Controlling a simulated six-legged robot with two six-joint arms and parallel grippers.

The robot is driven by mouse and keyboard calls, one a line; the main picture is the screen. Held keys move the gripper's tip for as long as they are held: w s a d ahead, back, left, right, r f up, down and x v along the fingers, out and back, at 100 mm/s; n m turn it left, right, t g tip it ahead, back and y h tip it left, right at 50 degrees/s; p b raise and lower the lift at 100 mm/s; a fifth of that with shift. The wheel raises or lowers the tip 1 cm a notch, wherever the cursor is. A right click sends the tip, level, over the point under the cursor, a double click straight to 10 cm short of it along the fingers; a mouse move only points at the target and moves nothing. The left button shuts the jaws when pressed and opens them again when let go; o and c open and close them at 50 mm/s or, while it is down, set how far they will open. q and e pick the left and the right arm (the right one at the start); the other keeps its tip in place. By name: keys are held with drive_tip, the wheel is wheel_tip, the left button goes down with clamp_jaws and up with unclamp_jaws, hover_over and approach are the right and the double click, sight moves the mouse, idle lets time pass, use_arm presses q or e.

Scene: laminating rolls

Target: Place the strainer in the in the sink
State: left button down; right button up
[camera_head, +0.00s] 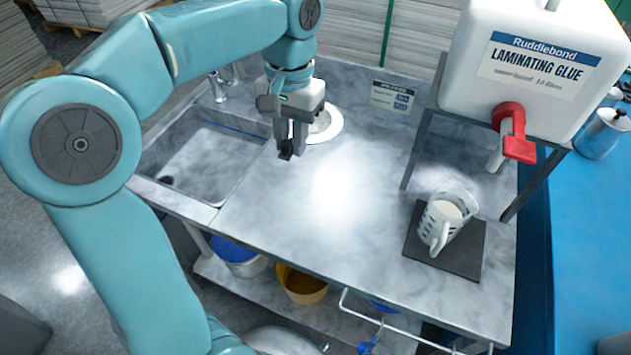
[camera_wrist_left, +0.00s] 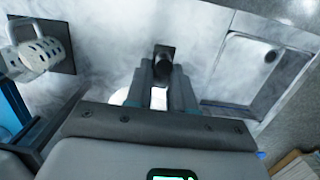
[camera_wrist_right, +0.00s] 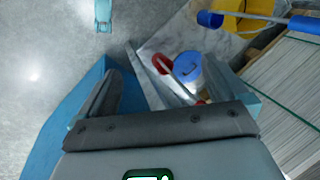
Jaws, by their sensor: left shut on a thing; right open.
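The strainer (camera_head: 325,126) shows as a pale round rim with a grey centre, partly hidden behind my left gripper (camera_head: 291,148). My left gripper points down over the worktop, just right of the sink (camera_head: 205,160), shut on the strainer's dark handle. In the left wrist view the dark handle end (camera_wrist_left: 163,55) sticks out between the closed fingers, and part of the white rim shows below. I cannot tell whether the strainer touches the worktop. The sink also shows in the left wrist view (camera_wrist_left: 240,72), empty. My right gripper (camera_wrist_right: 165,75) is open and empty.
A measuring jug (camera_head: 446,220) stands on a dark mat (camera_head: 469,250) at the right. Above it are a red tap (camera_head: 515,135) and a glue tank (camera_head: 530,60). A faucet (camera_head: 220,85) rises behind the sink. The middle worktop is clear. Buckets (camera_head: 302,285) stand below.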

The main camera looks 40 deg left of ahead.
use_arm(q)
drive_tip(key=shift+s+a+f+b, duration=0.1)
drive_tip(key=shift+f+b, duration=0.25)
drive_tip(key=shift+f, duration=4.65)
drive_tip(key=shift+a+f+b, duration=0.1)
drive_tip(key=shift+f+b, duration=0.25)
drive_tip(key=shift+f, duration=4.65)
drive_tip(key=shift+d, duration=0.1)
drive_tip(key=shift+f, duration=0.15)
drive_tip(key=c, duration=1)
unclamp_jaws()
